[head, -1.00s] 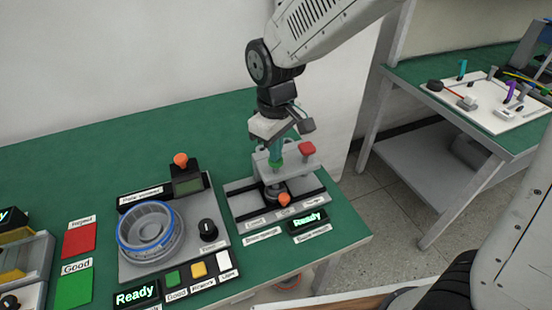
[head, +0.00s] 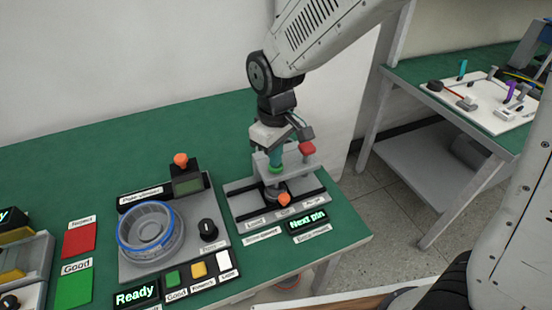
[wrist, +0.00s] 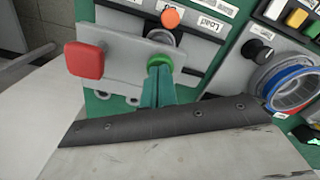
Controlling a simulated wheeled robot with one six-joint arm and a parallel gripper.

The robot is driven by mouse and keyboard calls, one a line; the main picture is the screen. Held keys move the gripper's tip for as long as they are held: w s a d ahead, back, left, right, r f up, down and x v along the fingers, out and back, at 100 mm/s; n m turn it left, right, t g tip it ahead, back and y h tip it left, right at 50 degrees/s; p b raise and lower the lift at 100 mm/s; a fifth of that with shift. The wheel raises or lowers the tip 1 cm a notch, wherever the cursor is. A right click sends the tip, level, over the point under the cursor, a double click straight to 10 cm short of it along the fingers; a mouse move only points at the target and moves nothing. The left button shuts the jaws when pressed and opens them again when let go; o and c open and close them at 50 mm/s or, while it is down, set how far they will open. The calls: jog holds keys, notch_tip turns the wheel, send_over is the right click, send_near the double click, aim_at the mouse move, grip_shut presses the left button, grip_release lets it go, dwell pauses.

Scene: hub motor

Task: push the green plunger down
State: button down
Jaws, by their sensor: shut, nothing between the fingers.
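The green plunger (wrist: 159,61) is a round cap on the grey bridge of a small press fixture. In the head view the plunger (head: 275,169) shows just under my fingertips. My gripper (wrist: 158,75) is shut and empty, its teal fingers pointing down at the plunger. The fingertips look to be on or right at the plunger; exact contact is hard to tell. In the head view my gripper (head: 276,163) stands upright over the fixture, whose display (head: 308,221) reads "Next pin".
A red knob (head: 307,147) stands right of the plunger on the same bridge. An orange knob (head: 284,199) sits in front. A pole-check station (head: 208,251) with a blue-rimmed ring (head: 147,228) lies to the left. The green bench behind is clear.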

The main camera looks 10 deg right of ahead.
dwell(0.3)
notch_tip(320, 180, up, 8)
dwell(0.9)
dwell(0.3)
jog(key=s+d+r+m, duration=0.3)
jog(key=s+d+m, duration=0.1)
jog(key=s+d, duration=0.5)
jog(key=s+d+r+m+t, duration=0.1)
jog(key=s+d+r+m, duration=0.2)
jog(key=s+d, duration=0.7)
jog(key=shift+s+d+r+m, duration=0.25)
jog(key=shift+d+m, duration=0.7)
jog(key=shift+m, duration=0.15)
